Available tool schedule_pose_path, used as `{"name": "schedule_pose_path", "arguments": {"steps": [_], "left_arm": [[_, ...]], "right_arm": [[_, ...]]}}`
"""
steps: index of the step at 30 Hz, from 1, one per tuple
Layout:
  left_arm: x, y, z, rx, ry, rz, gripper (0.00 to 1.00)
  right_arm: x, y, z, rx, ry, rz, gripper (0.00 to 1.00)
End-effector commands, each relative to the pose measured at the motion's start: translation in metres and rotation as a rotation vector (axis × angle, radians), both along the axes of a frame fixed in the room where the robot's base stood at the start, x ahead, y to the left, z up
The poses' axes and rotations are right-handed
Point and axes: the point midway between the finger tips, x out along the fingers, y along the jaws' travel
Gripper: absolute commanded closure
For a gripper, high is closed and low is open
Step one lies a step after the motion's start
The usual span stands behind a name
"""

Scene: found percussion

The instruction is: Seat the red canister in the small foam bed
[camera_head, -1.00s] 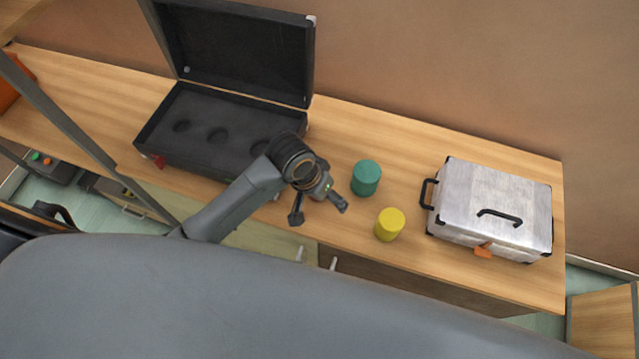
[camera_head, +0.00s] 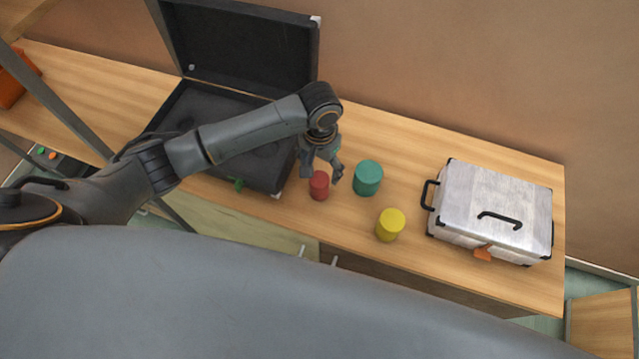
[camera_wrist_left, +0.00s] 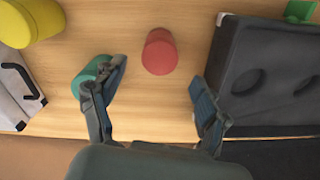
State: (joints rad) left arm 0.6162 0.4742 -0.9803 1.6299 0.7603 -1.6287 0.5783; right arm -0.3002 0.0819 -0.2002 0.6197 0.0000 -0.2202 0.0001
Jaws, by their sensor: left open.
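The red canister (camera_head: 319,187) stands upright on the wooden bench just right of the open black case (camera_head: 268,182). In the left wrist view the red canister (camera_wrist_left: 160,54) shows ahead of and between the spread fingers, touching neither. My left gripper (camera_head: 322,174) is open and empty, above and just behind the canister; it also shows in the left wrist view (camera_wrist_left: 157,92). The dark foam in the case has round recesses, and one recess (camera_wrist_left: 247,81) is clear in the left wrist view. My arm hides much of the foam in the head view. My right gripper is not in view.
A larger green canister (camera_head: 367,178) stands close right of the red one, and a yellow canister (camera_head: 390,225) stands nearer the front edge. A closed silver case (camera_head: 490,205) is at the right. The case's raised lid (camera_head: 245,48) stands behind. Bare bench lies between the canisters.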

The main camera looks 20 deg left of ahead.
Motion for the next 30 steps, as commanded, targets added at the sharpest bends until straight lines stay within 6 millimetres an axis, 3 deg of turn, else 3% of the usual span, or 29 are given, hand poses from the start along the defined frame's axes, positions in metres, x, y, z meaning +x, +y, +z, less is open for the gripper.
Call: {"name": "schedule_pose_path", "arguments": {"steps": [8,16,25,26,30], "left_arm": [[-0.001,0.000,-0.022,-0.001,0.000,-0.001,0.25],[-0.003,0.001,-0.061,0.000,-0.001,-0.001,0.25],[-0.003,0.000,-0.069,-0.001,-0.003,-0.003,0.25],[-0.003,0.000,-0.069,-0.001,-0.003,-0.003,0.28],[-0.003,0.001,-0.069,-0.001,-0.003,-0.003,0.56]], "right_arm": [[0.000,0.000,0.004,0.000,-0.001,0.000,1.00],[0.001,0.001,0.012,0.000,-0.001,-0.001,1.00],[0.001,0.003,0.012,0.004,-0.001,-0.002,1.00],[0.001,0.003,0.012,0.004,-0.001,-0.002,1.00],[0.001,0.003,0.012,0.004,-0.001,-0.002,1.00]]}}
